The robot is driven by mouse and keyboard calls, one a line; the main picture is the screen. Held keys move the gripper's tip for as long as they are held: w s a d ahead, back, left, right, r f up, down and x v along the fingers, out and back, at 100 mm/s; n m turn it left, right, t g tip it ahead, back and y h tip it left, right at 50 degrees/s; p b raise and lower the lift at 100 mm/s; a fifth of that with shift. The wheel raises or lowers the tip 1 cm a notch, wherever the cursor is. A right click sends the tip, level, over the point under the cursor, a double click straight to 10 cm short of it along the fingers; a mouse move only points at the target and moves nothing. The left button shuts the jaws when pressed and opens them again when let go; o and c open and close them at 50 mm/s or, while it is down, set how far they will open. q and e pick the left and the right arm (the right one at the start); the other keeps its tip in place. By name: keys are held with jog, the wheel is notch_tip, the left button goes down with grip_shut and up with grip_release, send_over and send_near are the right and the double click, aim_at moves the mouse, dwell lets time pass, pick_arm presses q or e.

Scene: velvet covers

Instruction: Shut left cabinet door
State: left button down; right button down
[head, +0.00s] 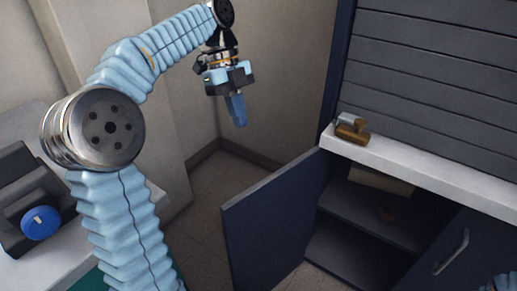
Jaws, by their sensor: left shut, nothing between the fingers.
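The left cabinet door (273,222) is dark blue and stands wide open, swung out to the left of the cabinet. The cabinet's inside shows dark shelves (372,213). The right cabinet door (455,250) has a metal handle and looks closed. My left gripper (238,110) is shut and empty, pointing down, above and behind the open door as seen here, and apart from it. A small part of my right arm shows in the bottom right corner; its gripper is out of view.
A white counter (430,178) tops the cabinet, with a brown and white object (352,128) at its left end. A grey slatted shutter (430,80) rises behind. A black device with a blue knob (40,222) stands at the left. Floor between is clear.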

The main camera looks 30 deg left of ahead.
pick_arm(q)
jog(key=s+d+f+b, duration=0.1)
jog(key=s+d+f, duration=0.1)
jog(key=d+f, duration=0.5)
jog(key=shift+s+f+b, duration=0.3)
jog(key=shift+f, duration=0.5)
jog(key=shift+d, duration=0.2)
